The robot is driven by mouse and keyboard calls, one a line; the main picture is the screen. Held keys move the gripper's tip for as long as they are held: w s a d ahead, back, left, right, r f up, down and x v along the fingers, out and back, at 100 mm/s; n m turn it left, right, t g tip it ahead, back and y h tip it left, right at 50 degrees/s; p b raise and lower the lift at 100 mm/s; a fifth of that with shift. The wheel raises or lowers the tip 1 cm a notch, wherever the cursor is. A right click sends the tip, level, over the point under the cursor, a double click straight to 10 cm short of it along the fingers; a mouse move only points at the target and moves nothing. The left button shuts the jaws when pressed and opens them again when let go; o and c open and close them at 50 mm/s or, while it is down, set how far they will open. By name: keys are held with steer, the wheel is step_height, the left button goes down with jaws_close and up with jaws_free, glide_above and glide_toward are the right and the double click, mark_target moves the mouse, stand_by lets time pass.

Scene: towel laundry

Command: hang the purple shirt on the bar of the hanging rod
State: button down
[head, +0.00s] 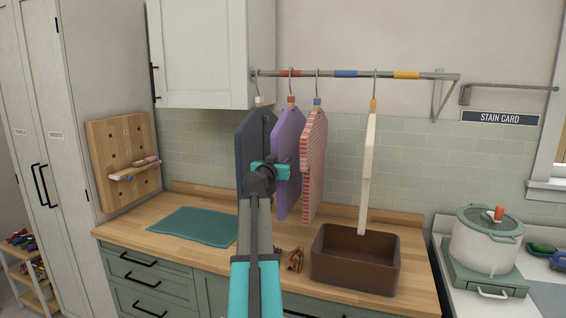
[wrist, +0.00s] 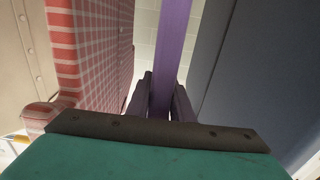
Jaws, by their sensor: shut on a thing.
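The purple shirt (head: 287,160) is a flat panel, upright, between a dark blue shirt (head: 250,140) and a red-striped shirt (head: 314,150). Its hook meets the bar (head: 330,74) of the hanging rod at the red band in the head view; whether the hook bears its weight I cannot tell. My gripper (head: 284,172) is at the shirt's lower half, its fingertips mostly hidden in the head view. In the wrist view my gripper (wrist: 160,105) is shut on the purple shirt (wrist: 173,40), seen edge-on between the fingers.
The striped shirt (wrist: 95,45) and the dark blue shirt (wrist: 240,60) stand close on both sides of my gripper. A cream shirt (head: 368,165) hangs further right, above a brown bin (head: 355,275). A teal mat (head: 195,225) lies on the counter (head: 150,243).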

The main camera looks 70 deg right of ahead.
steer(key=shift+r, duration=0.1)
steer(key=c, duration=1.5)
jaws_free()
steer(key=shift+a, duration=0.1)
steer(key=a+b, duration=0.1)
steer(key=a, duration=0.3)
steer(key=a+b, duration=0.1)
steer(key=a, duration=0.4)
steer(key=a+b, duration=0.2)
steer(key=a, duration=0.2)
steer(key=shift+s+a, duration=0.35)
steer(key=shift+s, duration=0.05)
